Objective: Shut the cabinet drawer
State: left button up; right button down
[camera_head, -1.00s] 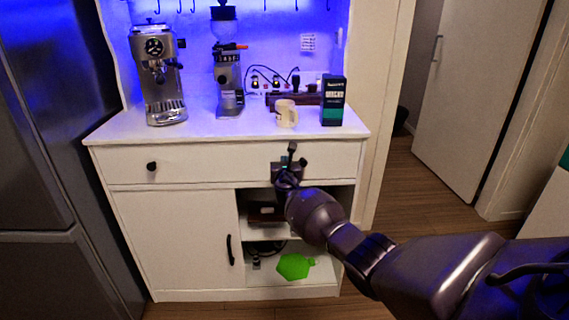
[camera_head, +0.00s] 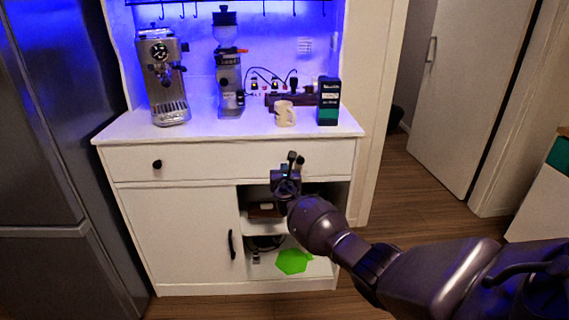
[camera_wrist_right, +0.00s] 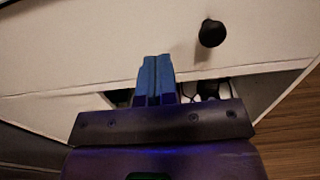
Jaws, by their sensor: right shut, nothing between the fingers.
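The white cabinet drawer (camera_head: 220,160) is under the counter, with a dark round knob (camera_head: 157,164) at its left. Its front looks flush or nearly flush with the cabinet; a small gap cannot be ruled out. My right gripper (camera_head: 291,158) is in front of the drawer's right part, beside the right knob. In the wrist view, the blue fingers (camera_wrist_right: 156,62) of that gripper are together and empty. They point at the lower part of the drawer front (camera_wrist_right: 90,45), left of the knob (camera_wrist_right: 212,33). Contact cannot be told. My left gripper is not in view.
An espresso machine (camera_head: 163,75), a grinder (camera_head: 228,70), a mug (camera_head: 284,113) and a dark box (camera_head: 328,100) stand on the counter (camera_head: 205,122). Open shelves below hold a green item (camera_head: 293,261). A fridge (camera_head: 35,150) stands left; floor is free at right.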

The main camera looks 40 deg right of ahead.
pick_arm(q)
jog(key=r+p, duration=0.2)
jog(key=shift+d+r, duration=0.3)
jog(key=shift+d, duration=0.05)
pick_arm(e)
jog(key=v, duration=0.7)
jog(key=shift+s+f, duration=0.1)
